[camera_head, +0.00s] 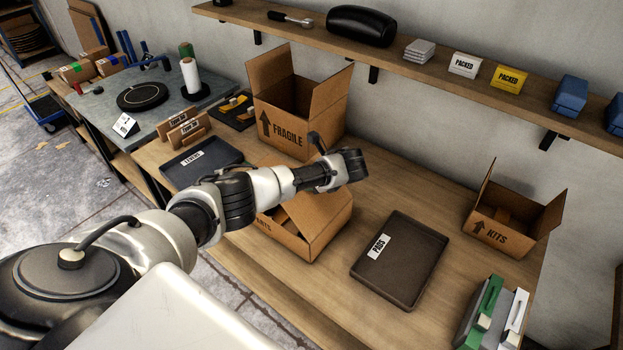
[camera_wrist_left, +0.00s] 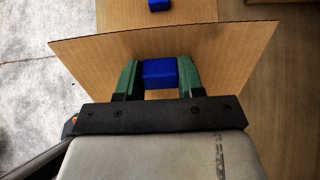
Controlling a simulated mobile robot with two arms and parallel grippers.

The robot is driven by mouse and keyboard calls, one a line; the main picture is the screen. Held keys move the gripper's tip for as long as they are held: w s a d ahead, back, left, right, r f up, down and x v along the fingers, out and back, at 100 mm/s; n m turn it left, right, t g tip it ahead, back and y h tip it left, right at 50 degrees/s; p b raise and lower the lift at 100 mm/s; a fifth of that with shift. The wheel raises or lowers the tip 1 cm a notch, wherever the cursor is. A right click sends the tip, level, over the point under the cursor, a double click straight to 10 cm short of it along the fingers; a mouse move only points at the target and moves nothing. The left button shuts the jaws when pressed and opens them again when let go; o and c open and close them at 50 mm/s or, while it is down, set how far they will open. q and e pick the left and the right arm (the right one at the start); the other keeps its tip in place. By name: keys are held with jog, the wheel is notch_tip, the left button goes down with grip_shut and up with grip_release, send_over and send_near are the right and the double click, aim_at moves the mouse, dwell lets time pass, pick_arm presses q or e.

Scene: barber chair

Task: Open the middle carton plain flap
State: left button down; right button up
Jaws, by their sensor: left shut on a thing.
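The middle carton (camera_head: 325,238) is a brown cardboard box on the wooden bench, marked with partly hidden lettering. My left arm crosses over it and hides much of its top. My left gripper (camera_head: 352,166) is above its far right side in the head view; its fingertips are hidden there. In the left wrist view, the green fingers of my left gripper (camera_wrist_left: 160,76) are closed on a blue block (camera_wrist_left: 160,73). The block lies against a wide plain cardboard flap (camera_wrist_left: 225,55). A second blue block (camera_wrist_left: 158,5) shows beyond on cardboard. My right gripper is out of view.
A FRAGILE carton (camera_head: 290,137) stands open behind, and a small KITS carton (camera_head: 497,236) stands at the right. A dark PADS tray (camera_head: 415,265) lies right of the middle carton. A loaded shelf (camera_head: 390,62) runs along the wall. Bare bench shows behind the tray.

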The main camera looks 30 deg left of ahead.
pick_arm(q)
jog(key=c, duration=1)
grip_release()
jog(key=shift+c, duration=0.2)
jog(key=shift+o, duration=1.8)
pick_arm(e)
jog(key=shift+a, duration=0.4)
pick_arm(q)
jog(key=b+v, duration=0.1)
jog(key=v, duration=1)
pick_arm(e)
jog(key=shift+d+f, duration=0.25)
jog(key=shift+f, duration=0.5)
pick_arm(q)
jog(key=shift+f+b, duration=0.1)
jog(key=shift+b, duration=0.2)
